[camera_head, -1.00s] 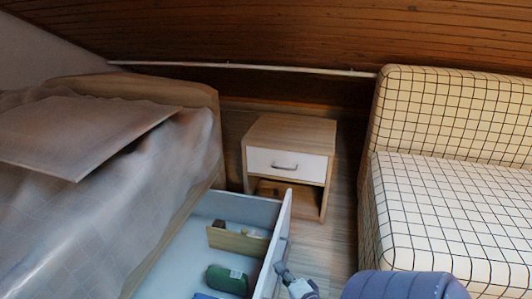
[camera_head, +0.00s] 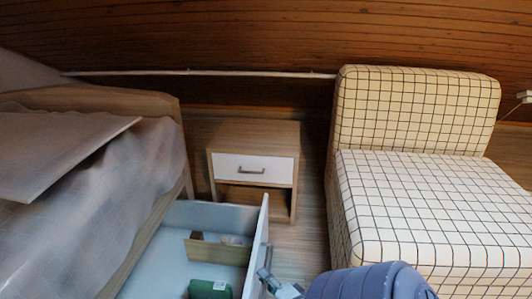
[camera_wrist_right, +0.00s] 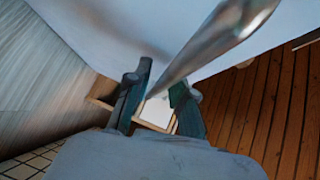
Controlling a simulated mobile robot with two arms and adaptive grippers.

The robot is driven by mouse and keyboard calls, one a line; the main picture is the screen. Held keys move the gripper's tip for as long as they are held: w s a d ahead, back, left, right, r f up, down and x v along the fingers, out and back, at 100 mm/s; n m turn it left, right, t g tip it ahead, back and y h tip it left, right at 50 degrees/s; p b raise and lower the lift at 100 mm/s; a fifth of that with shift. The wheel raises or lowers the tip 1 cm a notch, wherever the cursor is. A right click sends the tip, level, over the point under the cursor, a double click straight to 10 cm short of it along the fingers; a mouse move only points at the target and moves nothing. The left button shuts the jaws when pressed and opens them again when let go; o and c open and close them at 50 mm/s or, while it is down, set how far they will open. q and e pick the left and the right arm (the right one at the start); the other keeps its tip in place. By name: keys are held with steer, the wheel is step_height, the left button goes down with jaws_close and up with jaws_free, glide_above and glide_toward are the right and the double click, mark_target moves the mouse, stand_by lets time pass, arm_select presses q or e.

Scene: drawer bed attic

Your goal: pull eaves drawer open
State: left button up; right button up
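The eaves drawer (camera_head: 262,240) under the bed stands well out from the bed side, its white front facing the sofa. A green rolled item (camera_head: 209,288) and a wooden divider (camera_head: 216,251) lie inside it. My right gripper (camera_head: 265,276) is at the outer face of the drawer front, low in the head view. In the right wrist view, the metal drawer handle (camera_wrist_right: 215,40) runs down between the two fingers of my right gripper (camera_wrist_right: 160,92), which look closed around it. The exact contact is partly hidden. My left gripper is not in view.
The bed (camera_head: 70,190) with a board on its cover is at the left. A nightstand (camera_head: 272,137) with a white drawer stands behind the open drawer. A checked sofa (camera_head: 430,205) fills the right. A strip of floor (camera_head: 297,245) is clear between drawer and sofa.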

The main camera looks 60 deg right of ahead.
steer(key=v, duration=1.2)
stand_by(0.5)
